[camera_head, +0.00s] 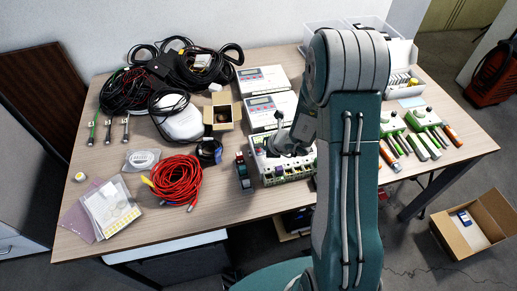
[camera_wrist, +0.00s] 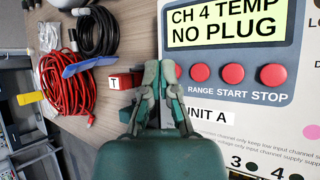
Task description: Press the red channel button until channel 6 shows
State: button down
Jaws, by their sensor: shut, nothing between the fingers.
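In the wrist view, the white instrument labelled UNIT A (camera_wrist: 225,125) fills the right side. Its lit display (camera_wrist: 228,24) reads "CH 4 TEMP NO PLUG". Below it are three round red buttons labelled RANGE (camera_wrist: 200,72), START (camera_wrist: 233,73) and STOP (camera_wrist: 273,75). No button marked channel is readable; my fingers cover the panel's left edge. My gripper (camera_wrist: 161,70) is shut and empty, its tips left of the RANGE button; contact cannot be told. In the head view my gripper (camera_head: 289,146) is over the table's middle, partly behind my arm.
A red block marked T (camera_wrist: 122,81) is left of my fingers. A red cable coil (camera_head: 175,182) lies on the wooden table (camera_head: 225,215), with black cables (camera_head: 130,92) behind. Two white instruments (camera_head: 262,78) stand behind my gripper. Green tools (camera_head: 392,122) lie right of my arm.

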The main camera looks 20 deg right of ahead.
aim_at(259, 150)
jog(key=shift+f, duration=0.3)
jog(key=shift+r, duration=0.15)
dwell(0.5)
jog(key=shift+r, duration=0.7)
jog(key=shift+r, duration=2.45)
